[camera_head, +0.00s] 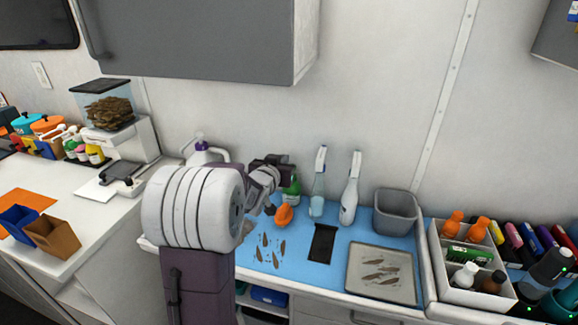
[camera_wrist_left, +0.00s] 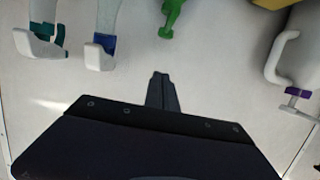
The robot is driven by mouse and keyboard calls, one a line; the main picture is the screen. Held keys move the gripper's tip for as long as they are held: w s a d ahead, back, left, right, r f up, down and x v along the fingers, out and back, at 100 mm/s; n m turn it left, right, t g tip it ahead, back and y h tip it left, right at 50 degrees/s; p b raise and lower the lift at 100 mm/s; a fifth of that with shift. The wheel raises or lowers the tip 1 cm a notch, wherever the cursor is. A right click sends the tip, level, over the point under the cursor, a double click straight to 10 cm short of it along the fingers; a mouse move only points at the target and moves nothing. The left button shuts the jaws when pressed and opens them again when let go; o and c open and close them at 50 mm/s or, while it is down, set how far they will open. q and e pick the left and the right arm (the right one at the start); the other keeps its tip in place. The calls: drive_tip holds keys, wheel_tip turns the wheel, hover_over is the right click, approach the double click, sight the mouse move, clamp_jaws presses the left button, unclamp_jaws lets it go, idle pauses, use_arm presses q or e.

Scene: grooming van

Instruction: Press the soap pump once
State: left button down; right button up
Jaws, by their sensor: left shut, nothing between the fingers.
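A green bottle (camera_head: 292,188), which looks like the soap pump, stands on the blue mat by the back wall, partly hidden by my left gripper. Its green pump head (camera_wrist_left: 172,18) shows at the top of the left wrist view, beyond my fingertips and apart from them in that picture. My left gripper (camera_head: 286,173) is at the height of the bottle's top in the head view; I cannot tell there whether it touches. The shut, empty fingers (camera_wrist_left: 162,88) point toward the pump head's side. My right gripper is not in view.
Two white-topped spray bottles (camera_head: 318,190) (camera_head: 349,195) stand right of the green bottle, near a grey bin (camera_head: 395,212). A white jug with a purple cap (camera_head: 207,153) is to the left. An orange object (camera_head: 284,215) lies in front. A grey cabinet (camera_head: 200,40) hangs above.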

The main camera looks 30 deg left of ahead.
use_arm(q)
drive_tip(key=x, duration=0.6)
drive_tip(key=shift+w+d+f, duration=0.1)
drive_tip(key=shift+d, duration=0.05)
wheel_tip(320, 180, down, 3)
drive_tip(key=shift+w+f+b, duration=0.15)
drive_tip(key=shift+f+b, duration=0.1)
drive_tip(key=shift+b, duration=0.05)
drive_tip(key=shift+f, duration=0.3)
